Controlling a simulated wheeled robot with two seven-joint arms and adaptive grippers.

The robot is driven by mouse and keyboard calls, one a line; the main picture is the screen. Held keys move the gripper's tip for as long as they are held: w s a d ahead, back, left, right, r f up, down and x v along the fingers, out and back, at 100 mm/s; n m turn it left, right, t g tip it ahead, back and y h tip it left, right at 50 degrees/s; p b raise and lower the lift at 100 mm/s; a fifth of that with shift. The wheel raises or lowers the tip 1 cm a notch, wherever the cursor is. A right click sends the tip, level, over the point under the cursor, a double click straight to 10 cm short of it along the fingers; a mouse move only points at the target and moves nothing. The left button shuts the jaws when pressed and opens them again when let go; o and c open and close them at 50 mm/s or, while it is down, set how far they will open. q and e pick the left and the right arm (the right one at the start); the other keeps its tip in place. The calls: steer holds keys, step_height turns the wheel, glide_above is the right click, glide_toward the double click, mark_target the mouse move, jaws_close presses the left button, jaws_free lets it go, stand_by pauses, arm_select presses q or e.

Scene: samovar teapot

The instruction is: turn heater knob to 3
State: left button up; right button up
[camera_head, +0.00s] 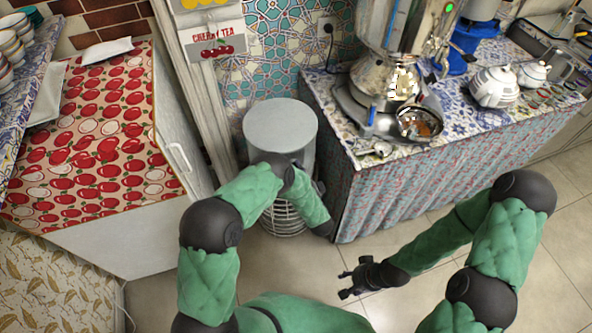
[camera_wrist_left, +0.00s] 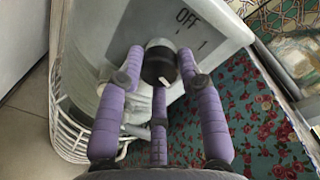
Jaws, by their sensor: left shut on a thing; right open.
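The heater (camera_head: 280,125) is a grey cylinder with a wire guard, on the floor in the middle of the head view. In the left wrist view its black knob (camera_wrist_left: 158,64) sits on the grey face (camera_wrist_left: 110,30). OFF and 1 are printed beside the knob; no 3 is visible. A small white mark shows on the knob's near edge. My left gripper (camera_wrist_left: 160,85) has three purple fingers closed around the knob. In the head view, my left arm hides the knob and the hand. My right gripper (camera_head: 346,282) is open and empty above the floor.
A patterned counter (camera_head: 345,135) stands right of the heater. It bears a samovar (camera_head: 375,75), a metal bowl (camera_head: 420,122) and a white teapot (camera_head: 493,87). Bare floor tiles (camera_head: 560,225) lie at the right.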

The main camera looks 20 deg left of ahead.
arm_select(q)
steer(key=m, duration=0.4)
steer(key=shift+w+d+m, duration=0.15)
steer(key=shift+m, duration=0.15)
stand_by(0.5)
steer(key=o, duration=1.1)
steer(key=shift+f+m, duration=0.15)
steer(key=shift+m, duration=0.15)
steer(key=shift+o, duration=0.2)
steer(key=shift+y, duration=0.3)
steer(key=v, duration=1.2)
